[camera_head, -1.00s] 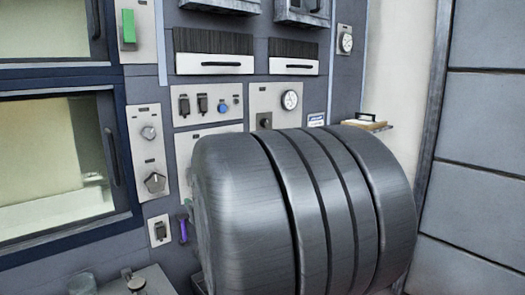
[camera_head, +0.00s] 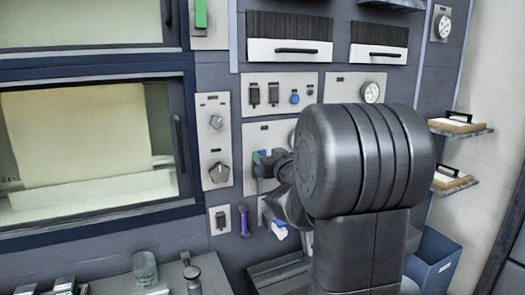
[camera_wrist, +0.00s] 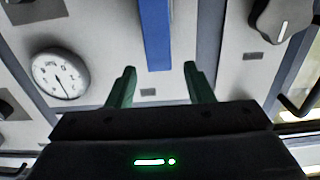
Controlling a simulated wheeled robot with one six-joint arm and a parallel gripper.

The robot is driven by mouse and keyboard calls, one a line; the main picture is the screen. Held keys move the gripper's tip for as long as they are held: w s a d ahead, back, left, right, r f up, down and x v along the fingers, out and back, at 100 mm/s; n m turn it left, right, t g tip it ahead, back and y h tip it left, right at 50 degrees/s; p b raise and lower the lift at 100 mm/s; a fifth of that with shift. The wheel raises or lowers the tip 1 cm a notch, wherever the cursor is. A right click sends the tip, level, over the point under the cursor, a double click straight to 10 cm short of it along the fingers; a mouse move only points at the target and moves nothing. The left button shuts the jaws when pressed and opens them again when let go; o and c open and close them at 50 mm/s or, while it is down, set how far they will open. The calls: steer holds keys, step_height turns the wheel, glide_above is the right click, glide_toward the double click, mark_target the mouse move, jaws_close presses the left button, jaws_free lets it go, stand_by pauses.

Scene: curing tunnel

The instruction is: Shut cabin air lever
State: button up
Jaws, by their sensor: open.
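In the wrist view a flat blue bar (camera_wrist: 156,35), which looks like the lever, stands out against a pale panel. My gripper (camera_wrist: 160,72) has its green fingers apart, one on each side of the bar's line. The bar's near end lies at about the fingertips' level in the picture; I see no contact. In the head view my gripper (camera_head: 264,160) is small and partly hidden by my arm, in front of the pale panel (camera_head: 257,132). The lever cannot be clearly told from the gripper there.
A dial gauge (camera_wrist: 60,75) and a dark knob (camera_wrist: 284,18) flank the bar. In the head view, a two-knob panel (camera_head: 214,140) and a purple handle (camera_head: 243,220) are left of my gripper. A blue bin (camera_head: 436,262) and shelves (camera_head: 460,128) are at right.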

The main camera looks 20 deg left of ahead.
mark_target(263, 153)
steer(key=shift+x, duration=1.95)
steer(key=shift+c, duration=0.2)
jaws_close()
